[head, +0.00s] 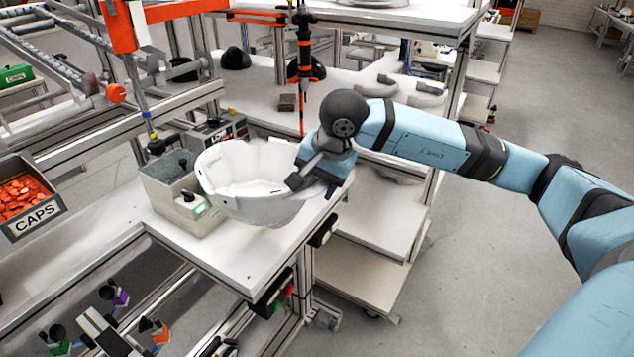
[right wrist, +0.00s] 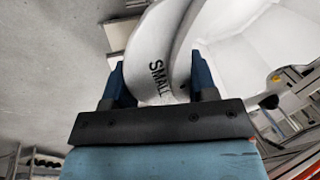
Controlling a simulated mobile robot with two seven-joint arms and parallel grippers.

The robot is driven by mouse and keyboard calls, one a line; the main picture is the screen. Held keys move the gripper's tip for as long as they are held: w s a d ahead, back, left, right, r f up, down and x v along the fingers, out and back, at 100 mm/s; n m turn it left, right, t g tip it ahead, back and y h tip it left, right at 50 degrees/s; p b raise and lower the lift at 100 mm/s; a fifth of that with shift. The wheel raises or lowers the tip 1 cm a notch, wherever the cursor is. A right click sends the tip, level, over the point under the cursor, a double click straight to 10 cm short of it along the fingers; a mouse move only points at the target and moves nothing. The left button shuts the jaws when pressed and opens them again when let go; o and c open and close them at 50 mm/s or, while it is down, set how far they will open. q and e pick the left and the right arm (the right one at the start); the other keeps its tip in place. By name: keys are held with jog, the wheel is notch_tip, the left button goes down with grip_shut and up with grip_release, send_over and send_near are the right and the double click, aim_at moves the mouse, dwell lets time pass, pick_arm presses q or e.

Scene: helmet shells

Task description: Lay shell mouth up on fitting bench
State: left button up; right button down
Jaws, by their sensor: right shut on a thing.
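The white helmet shell (head: 255,185) is in my right gripper (head: 310,180), mouth up and slightly tilted, over the white fitting bench (head: 222,262). The gripper is shut on the shell's right rim. In the right wrist view the two fingers (right wrist: 160,85) stand on either side of the shell wall (right wrist: 165,50), which reads "SMALL". I cannot tell whether the shell's underside touches the bench. My left gripper is not in view.
A grey bin (head: 172,190) stands left of the shell, close to it. A box of orange caps (head: 25,200) is at the far left. An orange-and-black tool (head: 304,50) hangs behind the shell. The bench's front part is clear.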

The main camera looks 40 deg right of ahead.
notch_tip(320, 180, down, 2)
jog(key=shift+f+b, duration=0.2)
jog(key=shift+b, duration=0.65)
pick_arm(q)
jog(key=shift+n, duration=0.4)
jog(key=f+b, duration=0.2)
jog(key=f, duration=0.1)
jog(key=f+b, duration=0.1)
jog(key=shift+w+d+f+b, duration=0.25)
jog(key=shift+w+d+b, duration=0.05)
jog(key=shift+b, duration=0.1)
pick_arm(e)
notch_tip(320, 180, down, 4)
jog(key=shift+r, duration=0.15)
jog(key=shift+c, duration=1.9)
grip_release()
jog(key=shift+o, duration=0.2)
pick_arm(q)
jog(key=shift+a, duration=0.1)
pick_arm(e)
jog(key=shift+r, duration=0.1)
